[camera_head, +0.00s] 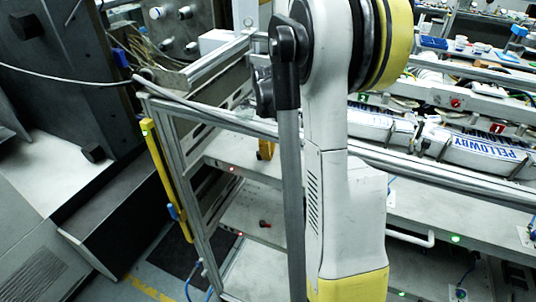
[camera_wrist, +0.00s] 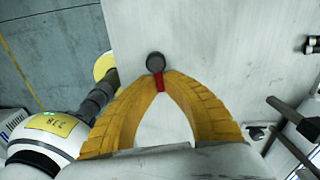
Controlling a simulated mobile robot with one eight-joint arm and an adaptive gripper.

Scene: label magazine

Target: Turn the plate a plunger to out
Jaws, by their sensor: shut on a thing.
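In the wrist view, my gripper (camera_wrist: 160,80) has its two yellow fingers closed together at the tips. They are shut on the plunger, which shows as a dark round knob (camera_wrist: 155,62) with a short red part (camera_wrist: 159,82) between the fingertips. The knob stands against a pale grey plate (camera_wrist: 215,50). The fingers hide part of the plunger's sides. In the head view my arm covers much of the middle, and the plunger in my grip cannot be made out there.
In the head view, a small red and black piece (camera_head: 265,224) is on a lower shelf. A metal frame rail (camera_head: 440,172) runs across the right. Labelled white magazines (camera_head: 485,148) lie behind it. A yellow upright bar (camera_head: 167,180) stands at left. Open floor (camera_head: 150,275) shows lower left.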

